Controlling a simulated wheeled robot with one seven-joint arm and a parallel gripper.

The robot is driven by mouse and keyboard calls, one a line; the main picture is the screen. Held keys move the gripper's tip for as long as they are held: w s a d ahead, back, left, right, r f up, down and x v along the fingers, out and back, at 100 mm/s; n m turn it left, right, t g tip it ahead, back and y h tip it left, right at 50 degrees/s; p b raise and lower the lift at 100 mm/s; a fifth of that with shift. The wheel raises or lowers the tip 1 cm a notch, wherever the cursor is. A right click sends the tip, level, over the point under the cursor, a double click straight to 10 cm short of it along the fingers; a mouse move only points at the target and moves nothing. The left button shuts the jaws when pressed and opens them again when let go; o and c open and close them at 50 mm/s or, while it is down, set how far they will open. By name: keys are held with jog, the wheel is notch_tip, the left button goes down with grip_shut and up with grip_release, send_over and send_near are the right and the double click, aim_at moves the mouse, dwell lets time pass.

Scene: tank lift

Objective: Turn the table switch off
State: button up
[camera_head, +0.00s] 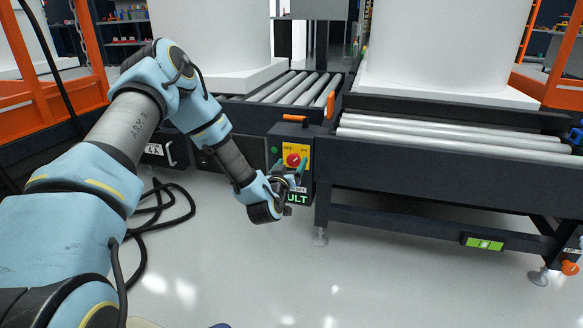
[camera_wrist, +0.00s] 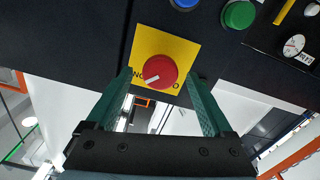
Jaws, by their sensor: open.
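The table switch is a red round knob on a yellow plate (camera_head: 301,150), on the dark frame of the roller table. In the wrist view the red knob (camera_wrist: 160,71) has a white mark pointing down and left. Black letters on the yellow plate (camera_wrist: 150,38) are partly hidden by the knob. My gripper (camera_head: 288,175) is at the panel. In the wrist view my gripper (camera_wrist: 160,92) is open, with one green finger on each side of the knob. I cannot tell whether the fingers touch it.
A blue button (camera_wrist: 185,3), a green button (camera_wrist: 239,14) and a gauge (camera_wrist: 294,45) are near the switch. Roller conveyors (camera_head: 450,138) carry large white tanks (camera_head: 440,45). A black cable (camera_head: 150,215) lies on the floor at left. The front floor is clear.

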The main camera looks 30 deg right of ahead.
jog(key=shift+w+d, duration=0.15)
grip_shut()
dwell(0.7)
